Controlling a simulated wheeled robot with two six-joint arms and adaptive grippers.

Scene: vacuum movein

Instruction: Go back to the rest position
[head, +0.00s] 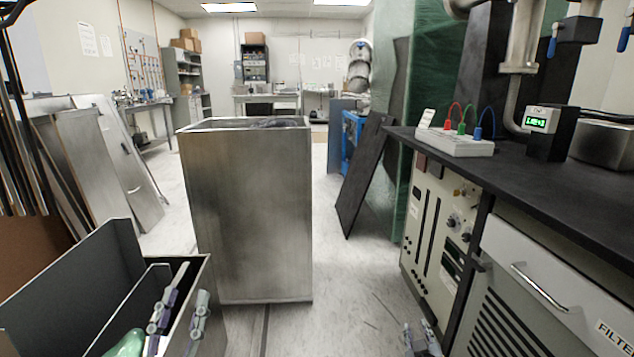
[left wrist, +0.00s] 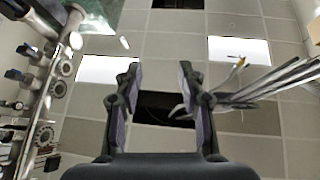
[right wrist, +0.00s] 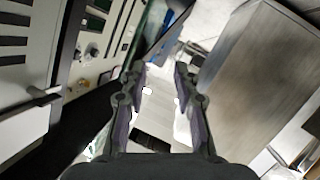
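My left gripper (head: 192,282) is at the lower left of the head view, in front of a dark open box. In the left wrist view its fingers (left wrist: 159,68) are apart with nothing between them, and the camera faces the ceiling. My right gripper (head: 417,332) shows only in part at the bottom edge of the head view, beside the bench's cabinet. In the right wrist view its fingers (right wrist: 159,70) are apart and empty, with the cabinet front to the left and the metal bin to the right.
A tall metal bin (head: 247,215) stands on the floor ahead. A black bench top (head: 550,180) with equipment is on the right. A dark open box (head: 75,275) is at the lower left. Panels (head: 85,165) lean on the left. Floor shows between bin and bench.

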